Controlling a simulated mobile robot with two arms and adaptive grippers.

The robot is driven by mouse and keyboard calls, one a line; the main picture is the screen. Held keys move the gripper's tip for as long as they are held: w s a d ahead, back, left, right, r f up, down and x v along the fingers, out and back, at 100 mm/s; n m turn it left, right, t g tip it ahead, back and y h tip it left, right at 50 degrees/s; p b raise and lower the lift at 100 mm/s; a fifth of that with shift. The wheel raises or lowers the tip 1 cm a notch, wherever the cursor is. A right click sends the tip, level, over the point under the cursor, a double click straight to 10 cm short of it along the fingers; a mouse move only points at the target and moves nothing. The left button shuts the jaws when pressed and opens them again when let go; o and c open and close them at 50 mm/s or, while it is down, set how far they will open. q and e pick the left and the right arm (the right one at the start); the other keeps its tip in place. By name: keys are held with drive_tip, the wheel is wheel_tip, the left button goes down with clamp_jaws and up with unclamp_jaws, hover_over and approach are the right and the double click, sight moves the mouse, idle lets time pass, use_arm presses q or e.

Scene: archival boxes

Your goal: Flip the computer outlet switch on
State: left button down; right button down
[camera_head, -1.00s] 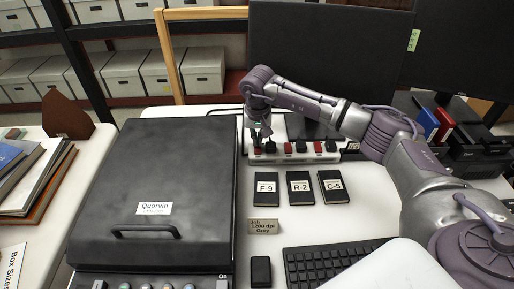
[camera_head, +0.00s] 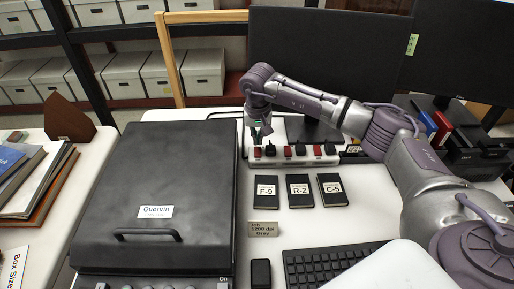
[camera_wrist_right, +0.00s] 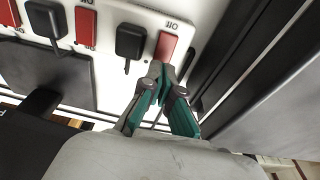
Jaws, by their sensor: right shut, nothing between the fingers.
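The white power strip (camera_head: 296,162) lies behind the three labelled black boxes, with red switches and black plugs along it. In the right wrist view, a red switch (camera_wrist_right: 166,46) sits at the strip's end, beside a black plug (camera_wrist_right: 130,42), with small lettering by it. My right gripper (camera_head: 260,136) is over the left end of the strip. In the wrist view its closed, empty fingertips (camera_wrist_right: 158,70) are at the near edge of that red switch; I cannot tell whether they touch it. Which outlet is the computer's is not readable. My left gripper is not in view.
A large black scanner (camera_head: 155,190) stands close left of the strip. A dark monitor (camera_head: 325,60) rises behind it. Black boxes F-9 (camera_head: 266,192), R-2 (camera_head: 300,191) and C-5 (camera_head: 332,189) and a keyboard (camera_head: 335,262) lie in front.

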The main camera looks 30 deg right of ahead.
sight(258, 149)
drive_tip(key=shift+r+p, duration=1.15)
drive_tip(key=shift+r, duration=1.1)
